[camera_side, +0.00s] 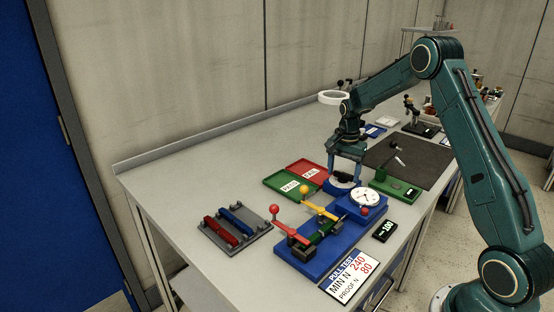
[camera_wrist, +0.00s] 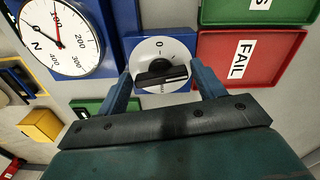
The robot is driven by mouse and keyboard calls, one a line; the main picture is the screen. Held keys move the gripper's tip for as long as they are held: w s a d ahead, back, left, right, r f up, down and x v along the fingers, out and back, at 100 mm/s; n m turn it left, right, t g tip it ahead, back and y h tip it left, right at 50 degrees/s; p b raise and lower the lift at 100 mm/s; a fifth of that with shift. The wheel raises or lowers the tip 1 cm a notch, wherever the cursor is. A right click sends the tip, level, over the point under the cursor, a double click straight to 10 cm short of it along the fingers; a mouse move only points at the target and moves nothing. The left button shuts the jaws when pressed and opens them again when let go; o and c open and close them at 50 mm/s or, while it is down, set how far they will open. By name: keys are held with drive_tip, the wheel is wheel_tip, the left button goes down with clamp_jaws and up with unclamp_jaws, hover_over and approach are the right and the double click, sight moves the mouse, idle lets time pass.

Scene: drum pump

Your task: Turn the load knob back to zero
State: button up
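The load knob is a black bar handle (camera_wrist: 160,79) on a round white dial (camera_wrist: 152,52) set on a blue block. Its 0 mark is at the top of the dial in the wrist view. The bar lies roughly sideways, with a pale line towards its right end, away from the 0. My gripper (camera_wrist: 162,72) has its two fingers apart at either end of the bar; I cannot tell whether they touch it. In the side view my gripper (camera_side: 345,172) hangs over the dial (camera_side: 341,183). A white force gauge (camera_side: 364,198) has its red hand near 100.
A blue pull-test fixture (camera_side: 318,248) with red and yellow ball levers stands in front. A small display (camera_side: 385,230) reads about 100. Green PASS (camera_side: 276,179) and red FAIL (camera_side: 302,167) trays lie close left. A green stand (camera_side: 394,183) is close right. A grey rack (camera_side: 224,243) lies far left.

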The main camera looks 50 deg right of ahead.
drive_tip(key=c, duration=0.6)
